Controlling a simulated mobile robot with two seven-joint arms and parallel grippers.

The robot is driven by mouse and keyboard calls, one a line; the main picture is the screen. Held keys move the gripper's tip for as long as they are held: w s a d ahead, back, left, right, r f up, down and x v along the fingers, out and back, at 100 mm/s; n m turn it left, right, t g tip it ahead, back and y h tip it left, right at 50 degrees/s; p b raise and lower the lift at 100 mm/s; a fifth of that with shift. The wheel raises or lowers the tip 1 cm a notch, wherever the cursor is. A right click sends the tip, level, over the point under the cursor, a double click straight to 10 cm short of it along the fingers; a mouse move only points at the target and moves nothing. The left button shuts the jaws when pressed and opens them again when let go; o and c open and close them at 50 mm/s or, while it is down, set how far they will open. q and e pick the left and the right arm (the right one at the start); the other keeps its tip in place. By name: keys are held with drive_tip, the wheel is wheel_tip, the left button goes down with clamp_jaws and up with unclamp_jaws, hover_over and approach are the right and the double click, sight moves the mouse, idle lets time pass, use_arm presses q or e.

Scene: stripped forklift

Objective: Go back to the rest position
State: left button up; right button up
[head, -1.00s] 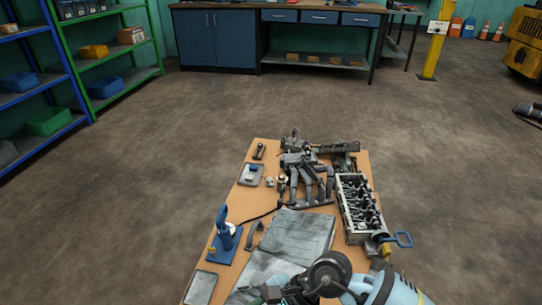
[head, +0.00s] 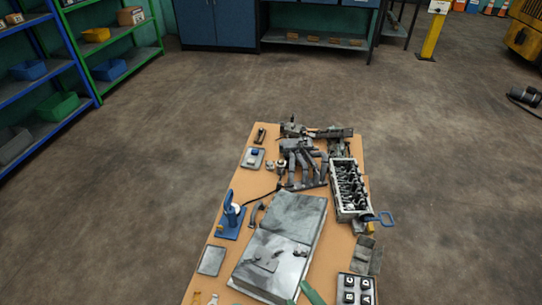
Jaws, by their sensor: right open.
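My right gripper (head: 302,296) shows only as two green finger tips at the bottom edge, apart and with nothing seen between them. The rest of it and its arm are cut off by the frame. The finger tips are just below the large grey panel (head: 290,220), which lies on the tan work table (head: 210,283). My left gripper is not in view.
A cylinder head (head: 350,190) and a dark manifold (head: 303,165) lie on the table's far part. A blue tool stand (head: 230,218) is at left. Open floor surrounds the table; shelves (head: 110,50) stand far left.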

use_arm(q)
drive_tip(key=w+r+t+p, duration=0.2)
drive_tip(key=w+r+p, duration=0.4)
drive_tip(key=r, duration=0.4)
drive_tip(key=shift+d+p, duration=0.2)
drive_tip(key=shift+p, duration=0.2)
use_arm(e)
drive_tip(key=s+d+f+m+g+h, duration=0.1)
drive_tip(key=s+d+m+g+h, duration=0.2)
drive_tip(key=s+d+m, duration=0.3)
drive_tip(key=s+d+f+m+g+h, duration=0.2)
drive_tip(key=s+d+m+h, duration=0.2)
drive_tip(key=s+d+m, duration=0.3)
drive_tip(key=s+m, duration=0.3)
drive_tip(key=s, duration=0.1)
drive_tip(key=shift+s+d+f+g, duration=0.25)
drive_tip(key=shift+s+g, duration=0.1)
drive_tip(key=shift+g, duration=0.05)
